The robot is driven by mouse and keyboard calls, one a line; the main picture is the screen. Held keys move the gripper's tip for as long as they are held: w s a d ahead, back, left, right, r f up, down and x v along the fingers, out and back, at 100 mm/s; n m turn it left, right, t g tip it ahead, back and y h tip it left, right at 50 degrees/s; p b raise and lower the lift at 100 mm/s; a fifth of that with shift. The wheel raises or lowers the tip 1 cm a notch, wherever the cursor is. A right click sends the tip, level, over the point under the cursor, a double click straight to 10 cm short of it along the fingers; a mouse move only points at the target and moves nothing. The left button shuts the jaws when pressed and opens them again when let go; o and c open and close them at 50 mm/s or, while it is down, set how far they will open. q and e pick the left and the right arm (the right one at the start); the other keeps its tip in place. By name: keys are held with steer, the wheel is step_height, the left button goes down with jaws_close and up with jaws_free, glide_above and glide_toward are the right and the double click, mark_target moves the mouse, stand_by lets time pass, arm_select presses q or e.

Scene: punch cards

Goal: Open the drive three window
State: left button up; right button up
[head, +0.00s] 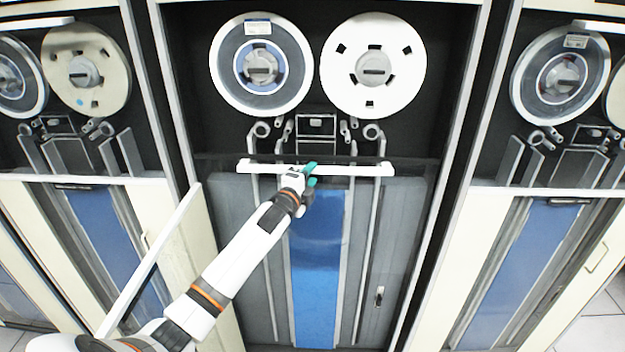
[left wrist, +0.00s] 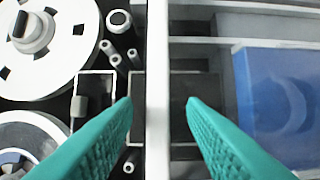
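The middle tape drive has a clear window whose top edge crosses below the two reels. My left gripper (head: 311,174) is at the middle of this bar. In the left wrist view the bar (left wrist: 159,50) runs between my two green fingers (left wrist: 159,104), with a gap on each side, so the gripper is open around it. No drive number is readable. My right gripper is not in view.
Two reels (head: 373,65) and (head: 262,67) sit above the bar. A blue panel (head: 320,265) lies below. A cream door (head: 185,245) stands swung out at lower left, beside my left arm. Similar drives stand on both sides.

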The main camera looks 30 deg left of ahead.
arm_select(q)
steer(key=shift+w+a, duration=0.15)
steer(key=shift+w, duration=0.75)
steer(key=shift+r, duration=0.1)
steer(key=c, duration=0.8)
jaws_close()
steer(key=shift+b, duration=0.35)
